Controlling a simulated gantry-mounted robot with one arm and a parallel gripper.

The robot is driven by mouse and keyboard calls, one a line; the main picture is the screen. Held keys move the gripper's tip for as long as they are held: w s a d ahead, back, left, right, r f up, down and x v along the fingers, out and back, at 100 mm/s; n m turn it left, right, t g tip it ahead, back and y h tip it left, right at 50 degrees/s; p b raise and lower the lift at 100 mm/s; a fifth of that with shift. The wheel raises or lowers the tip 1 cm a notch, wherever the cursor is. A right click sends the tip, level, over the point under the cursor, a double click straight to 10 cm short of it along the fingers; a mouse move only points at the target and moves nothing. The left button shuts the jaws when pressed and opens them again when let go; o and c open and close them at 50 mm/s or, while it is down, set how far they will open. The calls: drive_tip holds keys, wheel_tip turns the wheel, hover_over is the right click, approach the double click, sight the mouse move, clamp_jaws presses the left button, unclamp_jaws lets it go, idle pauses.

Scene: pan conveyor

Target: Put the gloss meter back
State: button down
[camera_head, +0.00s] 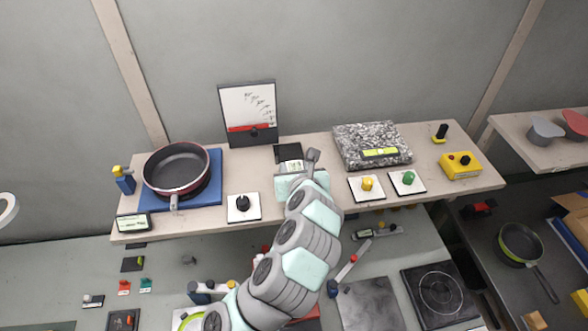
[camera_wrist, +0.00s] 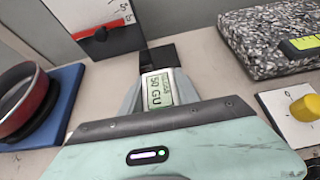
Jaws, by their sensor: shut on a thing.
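The gloss meter (camera_wrist: 160,90) is a small pale box with a lit display reading about 50 GU. My gripper (camera_wrist: 158,88) is shut on it, with one finger on each side. In the head view the meter (camera_head: 291,166) shows just beyond my gripper (camera_head: 296,171), over the middle of the shelf. A dark square pad (camera_head: 288,152) lies just behind the meter; it also shows in the wrist view (camera_wrist: 167,54). I cannot tell whether the meter touches the shelf or the pad. The meter's underside is hidden.
A pan (camera_head: 176,169) on a blue plate (camera_head: 214,160) stands left. A black knob on a white tile (camera_head: 243,208) is front left. A granite block (camera_head: 365,140) and tiles with yellow (camera_head: 367,184) and green (camera_head: 408,178) knobs stand right. A chart board (camera_head: 247,104) stands behind.

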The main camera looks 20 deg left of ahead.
drive_tip(key=shift+f, duration=0.35)
drive_tip(key=c, duration=0.9)
unclamp_jaws()
drive_tip(key=shift+f, duration=0.1)
